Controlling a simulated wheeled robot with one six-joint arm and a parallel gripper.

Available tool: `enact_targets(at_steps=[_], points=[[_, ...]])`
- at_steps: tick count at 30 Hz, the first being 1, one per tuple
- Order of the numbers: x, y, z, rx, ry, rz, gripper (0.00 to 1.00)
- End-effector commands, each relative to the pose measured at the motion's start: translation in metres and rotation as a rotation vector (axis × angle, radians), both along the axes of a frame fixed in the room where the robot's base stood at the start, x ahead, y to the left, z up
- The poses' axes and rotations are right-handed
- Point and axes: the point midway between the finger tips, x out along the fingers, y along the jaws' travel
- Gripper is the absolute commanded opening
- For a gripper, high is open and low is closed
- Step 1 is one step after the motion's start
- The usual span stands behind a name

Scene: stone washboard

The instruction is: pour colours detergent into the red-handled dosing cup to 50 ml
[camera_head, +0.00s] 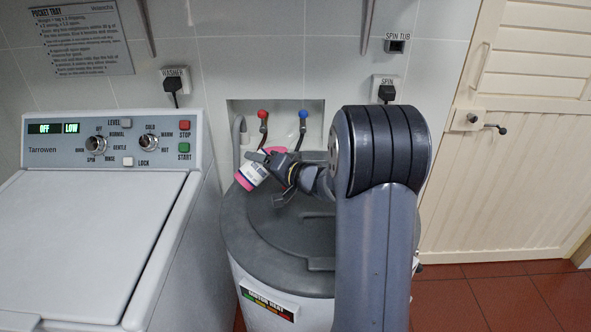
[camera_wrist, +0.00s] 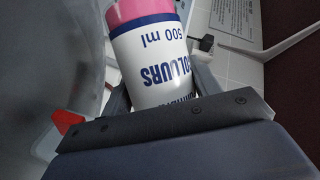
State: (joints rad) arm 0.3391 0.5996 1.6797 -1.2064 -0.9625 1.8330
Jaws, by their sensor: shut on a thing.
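The white colours detergent bottle (camera_head: 253,171) with pink ends is tilted well over above the grey lid of the round spin tub (camera_head: 285,235). My gripper (camera_head: 270,164) is shut around it. In the wrist view the bottle (camera_wrist: 152,65) shows its blue COLOURS and 500 ml lettering upside down, with a finger on each side. A small red piece (camera_wrist: 67,120) shows at the left of the wrist view; I cannot tell whether it is the dosing cup's handle. I cannot make out the dosing cup for sure in either view. No poured liquid can be made out.
The washer (camera_head: 90,240) stands to the left. Behind the tub, a wall recess holds a red-knobbed tap (camera_head: 262,115) and a blue-knobbed tap (camera_head: 303,115), close to the bottle. A grey hose (camera_head: 238,135) rises beside them. A cream door (camera_head: 510,170) is at right.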

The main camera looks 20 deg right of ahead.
Motion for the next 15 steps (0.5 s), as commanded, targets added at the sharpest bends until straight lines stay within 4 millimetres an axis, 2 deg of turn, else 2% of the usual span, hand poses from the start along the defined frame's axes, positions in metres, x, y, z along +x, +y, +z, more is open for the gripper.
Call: enact_targets(at_steps=[15], points=[[-0.0002, 0.0018, -0.0007, 0.031, 0.003, 0.000, 0.23]])
